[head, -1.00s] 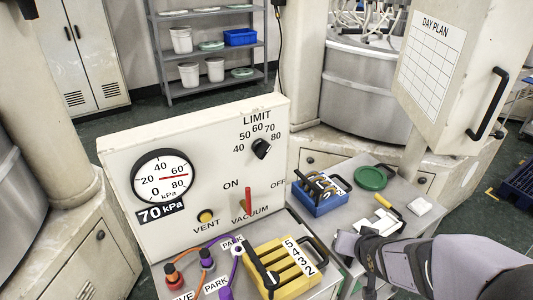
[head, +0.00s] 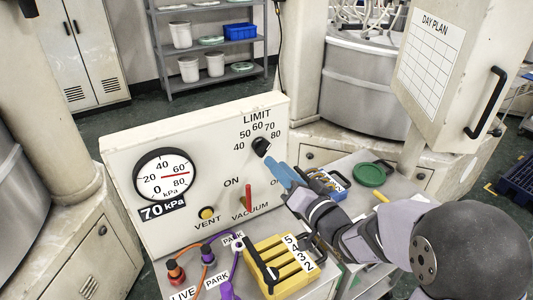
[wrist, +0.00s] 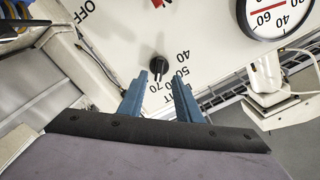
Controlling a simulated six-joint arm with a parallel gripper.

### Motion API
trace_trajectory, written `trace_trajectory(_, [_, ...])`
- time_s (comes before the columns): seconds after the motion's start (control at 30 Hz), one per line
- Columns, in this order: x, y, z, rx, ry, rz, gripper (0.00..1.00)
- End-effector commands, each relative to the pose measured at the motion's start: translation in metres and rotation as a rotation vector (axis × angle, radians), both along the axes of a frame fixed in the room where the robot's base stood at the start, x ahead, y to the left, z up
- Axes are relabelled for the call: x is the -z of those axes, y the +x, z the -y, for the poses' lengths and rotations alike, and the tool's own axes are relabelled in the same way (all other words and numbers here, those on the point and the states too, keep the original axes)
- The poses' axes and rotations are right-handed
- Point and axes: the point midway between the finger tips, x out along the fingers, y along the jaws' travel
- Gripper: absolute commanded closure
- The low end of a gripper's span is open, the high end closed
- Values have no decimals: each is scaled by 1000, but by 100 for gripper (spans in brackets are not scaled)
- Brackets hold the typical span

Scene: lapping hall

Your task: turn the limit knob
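The black limit knob (head: 261,146) sits on the upright white panel (head: 125,150), under the word LIMIT and an arc of numbers from 40 to 80. In the wrist view the knob (wrist: 159,66) lies just beyond and between my blue fingers. My gripper (head: 270,164) is close to the panel in the head view, just below and right of the knob. In the wrist view my gripper (wrist: 158,77) has its two fingers spread apart with nothing between them. They appear short of the knob; contact cannot be told.
A gauge (head: 163,175) above a 70 kPa label, a yellow vent button (head: 207,213) and a red vacuum lever (head: 248,198) are on the same panel. A yellow rack (head: 277,267), a blue box (head: 324,184) and a green lid (head: 370,174) stand on the grey worktop.

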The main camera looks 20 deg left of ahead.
Motion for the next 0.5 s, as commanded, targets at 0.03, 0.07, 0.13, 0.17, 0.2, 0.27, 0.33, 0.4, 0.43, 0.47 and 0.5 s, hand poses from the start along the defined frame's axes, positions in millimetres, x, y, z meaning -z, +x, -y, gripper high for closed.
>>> trace_trajectory(0.03, [0,2,-3,-1,-1,-2,69])
trace_trajectory(0.07, [-1,4,-4,-1,-1,-3,69])
trace_trajectory(0.13, [-1,9,-9,-1,-1,-3,69])
trace_trajectory(0.17, [-1,11,-12,-1,-1,-3,69])
trace_trajectory(0.2, [-1,14,-15,-1,-2,-2,69])
trace_trajectory(0.27, [-2,20,-20,-1,-3,-1,69])
trace_trajectory(0.33, [-2,26,-27,-1,-2,-1,69])
trace_trajectory(0.4, [-1,32,-33,-1,-3,-1,69])
trace_trajectory(0.43, [-2,34,-35,-1,-2,-1,69])
trace_trajectory(0.47, [-1,36,-37,0,-3,-2,69])
trace_trajectory(0.5, [-1,39,-39,0,-3,-1,69])
